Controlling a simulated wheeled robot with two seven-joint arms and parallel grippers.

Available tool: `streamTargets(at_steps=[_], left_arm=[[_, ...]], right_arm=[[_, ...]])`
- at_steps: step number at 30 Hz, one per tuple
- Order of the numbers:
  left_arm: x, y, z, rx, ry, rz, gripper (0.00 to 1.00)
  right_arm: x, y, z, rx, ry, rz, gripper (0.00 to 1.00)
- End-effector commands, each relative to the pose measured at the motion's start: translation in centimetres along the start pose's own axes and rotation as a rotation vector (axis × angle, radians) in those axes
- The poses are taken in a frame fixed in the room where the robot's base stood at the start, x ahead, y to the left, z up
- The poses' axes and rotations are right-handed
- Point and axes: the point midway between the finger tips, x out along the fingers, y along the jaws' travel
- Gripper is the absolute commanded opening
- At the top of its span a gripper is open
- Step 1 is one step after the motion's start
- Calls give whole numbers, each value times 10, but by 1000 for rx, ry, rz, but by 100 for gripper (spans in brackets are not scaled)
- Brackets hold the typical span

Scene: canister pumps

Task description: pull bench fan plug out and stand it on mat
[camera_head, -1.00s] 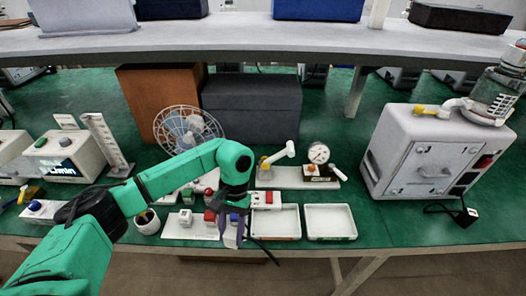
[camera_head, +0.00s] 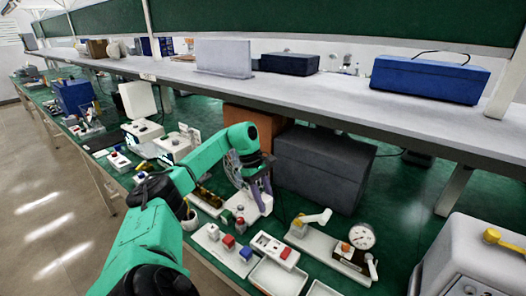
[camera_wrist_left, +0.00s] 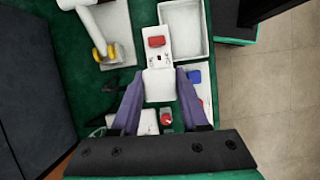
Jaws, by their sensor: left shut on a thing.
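My left gripper (camera_head: 263,196) is shut on a white block-shaped plug (camera_wrist_left: 159,84), seen between the fingertips in the left wrist view. The plug appears held above the bench; its underside is hidden. A white socket strip (camera_head: 262,243) with red parts lies below the gripper. In the left wrist view the strip (camera_wrist_left: 172,50) shows its red switch and small sockets just beyond the plug. The pale mat (camera_head: 213,251) lies left of the strip, with white, red and blue blocks on it. My right gripper is out of view.
White trays (camera_head: 277,277) lie in front of the strip. A white base with a yellow-jointed lever (camera_head: 313,221) and a gauge (camera_head: 361,236) stand to the right. A dark box (camera_head: 325,165) stands behind, under the shelf (camera_head: 350,103).

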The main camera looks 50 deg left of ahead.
Motion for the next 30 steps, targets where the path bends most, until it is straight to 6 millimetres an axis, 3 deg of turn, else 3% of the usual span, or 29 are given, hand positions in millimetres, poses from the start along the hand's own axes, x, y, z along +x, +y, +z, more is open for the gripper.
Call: streamTargets(at_steps=[3,8,18,30], left_arm=[[-12,1,-8,-61,-3,30,0],[-2,0,-1,-61,-3,32,0],[28,-9,40,-58,-2,30,0],[58,-19,91,-57,-4,30,0]], right_arm=[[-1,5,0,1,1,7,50],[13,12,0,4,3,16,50],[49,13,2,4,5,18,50],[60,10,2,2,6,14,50]])
